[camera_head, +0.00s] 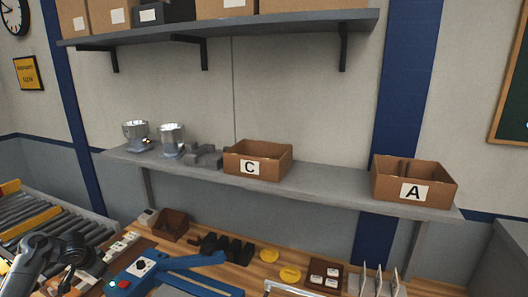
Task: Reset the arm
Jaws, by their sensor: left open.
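My left arm enters at the lower left of the head view. Its dark left gripper (80,260) is low over the left end of the workbench, beside a strip of small white-topped parts. It is open, and I see nothing held in it. Its fingertips are small and hard to make out against the dark parts around them. My right gripper is not in view.
A grey shelf (325,184) carries two metal housings (172,139), grey blocks, box C (257,160) and box A (413,181). The wooden workbench (225,258) holds a blue fixture (160,268), a brown bin (171,224), black parts and yellow discs. A roller conveyor (35,208) is left.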

